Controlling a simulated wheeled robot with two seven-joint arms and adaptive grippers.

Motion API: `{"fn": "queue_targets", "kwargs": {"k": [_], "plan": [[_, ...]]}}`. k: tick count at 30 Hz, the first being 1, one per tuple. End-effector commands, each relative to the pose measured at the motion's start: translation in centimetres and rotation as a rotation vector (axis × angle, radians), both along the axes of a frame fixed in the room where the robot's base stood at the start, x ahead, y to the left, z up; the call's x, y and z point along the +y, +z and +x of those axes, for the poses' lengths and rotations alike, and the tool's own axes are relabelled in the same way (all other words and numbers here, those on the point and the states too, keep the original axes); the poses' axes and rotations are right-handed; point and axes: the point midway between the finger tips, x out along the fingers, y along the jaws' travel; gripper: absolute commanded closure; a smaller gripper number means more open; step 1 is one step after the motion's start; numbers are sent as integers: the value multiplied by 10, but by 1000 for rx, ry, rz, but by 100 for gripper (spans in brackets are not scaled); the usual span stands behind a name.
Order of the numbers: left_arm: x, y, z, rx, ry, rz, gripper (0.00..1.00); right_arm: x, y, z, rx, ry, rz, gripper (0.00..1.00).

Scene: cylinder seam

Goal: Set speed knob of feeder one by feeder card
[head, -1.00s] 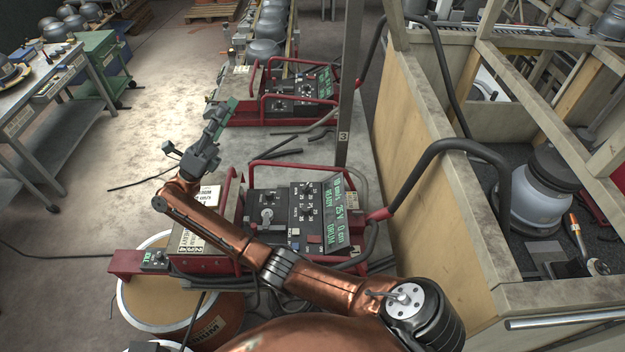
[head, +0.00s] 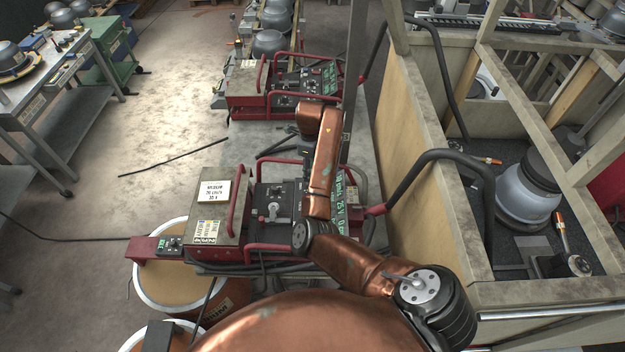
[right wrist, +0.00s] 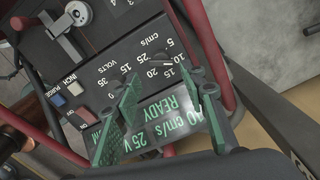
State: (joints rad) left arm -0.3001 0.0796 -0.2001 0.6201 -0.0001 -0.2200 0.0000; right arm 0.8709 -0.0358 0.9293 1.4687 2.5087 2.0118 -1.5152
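The near red feeder carries a dark control panel (head: 275,203); I cannot read which feeder number it has. Its white card (head: 214,191) lies on the feeder box, its print too small to read surely. My left gripper is not in view.
A volts dial (right wrist: 115,82) and inch and purge switches (right wrist: 66,94) sit beside the speed dial. Red guard rails (head: 232,200) frame the feeder. A second feeder (head: 300,85) stands behind. A grey post (head: 354,70) and wooden partition (head: 408,130) stand right.

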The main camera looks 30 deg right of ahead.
Motion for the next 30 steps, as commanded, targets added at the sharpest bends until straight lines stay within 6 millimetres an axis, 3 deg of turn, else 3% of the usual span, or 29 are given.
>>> {"fn": "queue_targets", "kwargs": {"k": [3, 8, 12, 24, 30], "plan": [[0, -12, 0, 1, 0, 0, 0, -1, -24, -2, 8, 0, -3, 62], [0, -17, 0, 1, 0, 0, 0, -1, -48, -2, 8, -1, -3, 62], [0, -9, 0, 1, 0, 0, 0, 0, -61, -1, 6, -2, -2, 62], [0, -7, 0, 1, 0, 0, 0, 0, -71, -1, 4, -3, -3, 62], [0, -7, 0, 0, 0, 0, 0, 0, -71, -1, 4, -3, -4, 75]]}}
